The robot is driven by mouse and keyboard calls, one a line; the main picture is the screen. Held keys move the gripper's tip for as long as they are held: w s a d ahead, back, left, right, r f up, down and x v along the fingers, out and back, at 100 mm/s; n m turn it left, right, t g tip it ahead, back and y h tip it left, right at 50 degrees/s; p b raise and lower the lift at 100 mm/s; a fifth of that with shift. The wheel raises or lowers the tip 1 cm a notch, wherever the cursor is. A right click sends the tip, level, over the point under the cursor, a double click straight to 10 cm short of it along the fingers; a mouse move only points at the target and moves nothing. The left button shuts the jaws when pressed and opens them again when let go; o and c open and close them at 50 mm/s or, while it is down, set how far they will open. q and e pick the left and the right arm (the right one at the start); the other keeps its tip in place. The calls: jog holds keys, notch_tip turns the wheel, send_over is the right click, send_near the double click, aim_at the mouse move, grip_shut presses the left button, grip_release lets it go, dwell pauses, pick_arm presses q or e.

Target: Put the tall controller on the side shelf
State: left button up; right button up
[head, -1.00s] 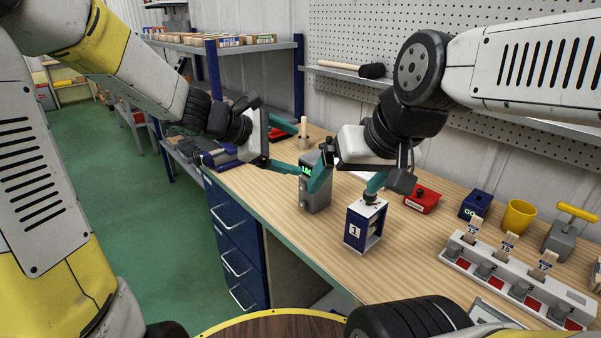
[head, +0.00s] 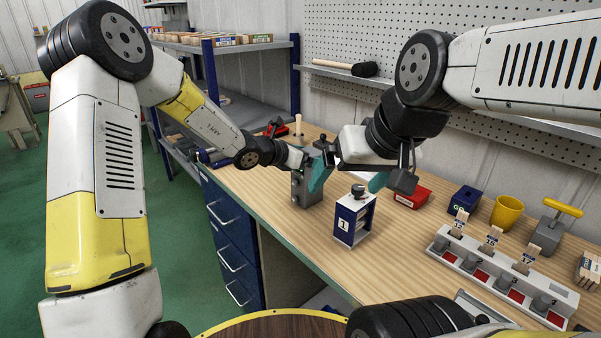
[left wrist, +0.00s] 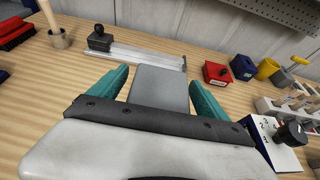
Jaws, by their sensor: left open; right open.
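The tall controller (head: 306,190) is a grey upright box on the wooden bench, partly hidden by the grippers in the head view. In the left wrist view its plain grey surface (left wrist: 160,92) lies between the teal fingers. My left gripper (left wrist: 158,76) is open with one finger on each side of it; contact cannot be told. In the head view the left gripper (head: 306,165) is at its upper part. My right gripper (head: 348,180) is open and empty to the right, above the bench. The side shelf (head: 250,112) is a grey rack with blue posts at the back left.
A blue-and-white box marked 1 (head: 354,220) with a black knob stands close below my right gripper. A red box (head: 412,196), blue box (head: 466,199), yellow cup (head: 507,212) and switch rack (head: 500,275) are farther right. Small boxes line the shelf's upper tier.

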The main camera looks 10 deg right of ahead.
pick_arm(q)
jog(key=shift+w+d+f, duration=0.15)
jog(key=shift+w+d, duration=0.1)
jog(key=shift+d, duration=0.05)
jog(key=shift+c, duration=0.2)
grip_shut()
